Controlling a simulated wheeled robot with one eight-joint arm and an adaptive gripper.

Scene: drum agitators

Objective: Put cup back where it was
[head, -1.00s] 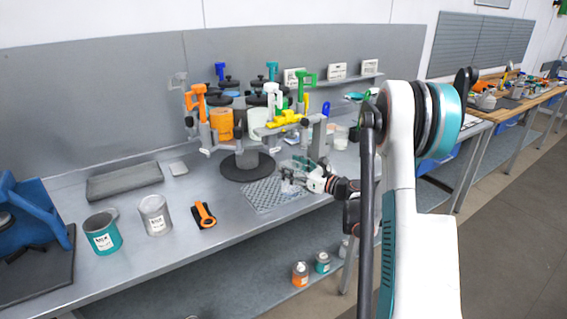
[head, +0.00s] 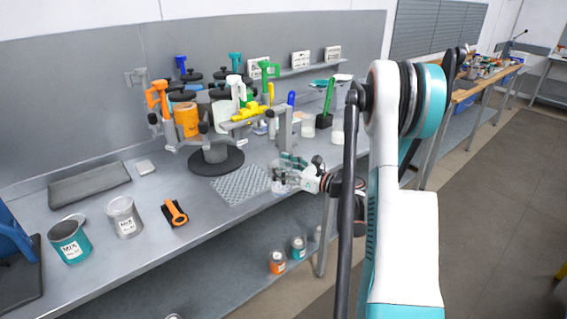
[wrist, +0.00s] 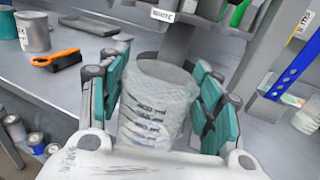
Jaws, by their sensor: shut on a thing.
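My gripper (wrist: 160,105) is shut on a translucent cup (wrist: 157,106) with printed measuring lines, held between teal finger pads in the wrist view. The cup is upright there, and its lower part is cut off by my wrist. In the head view my gripper (head: 293,176) is near the front edge of the grey bench, at the right side of a perforated grey mat (head: 240,186). The cup is small and faint between the fingers in that view, and I cannot tell how far it is above the bench.
A drum agitator on a round black base (head: 215,163) stands behind the mat. Two MIX cans, teal (head: 70,241) and grey (head: 124,218), and an orange-handled tool (head: 175,212) are at left. Pale cups (head: 308,128) stand at back right. A lower shelf holds small cans (head: 277,264).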

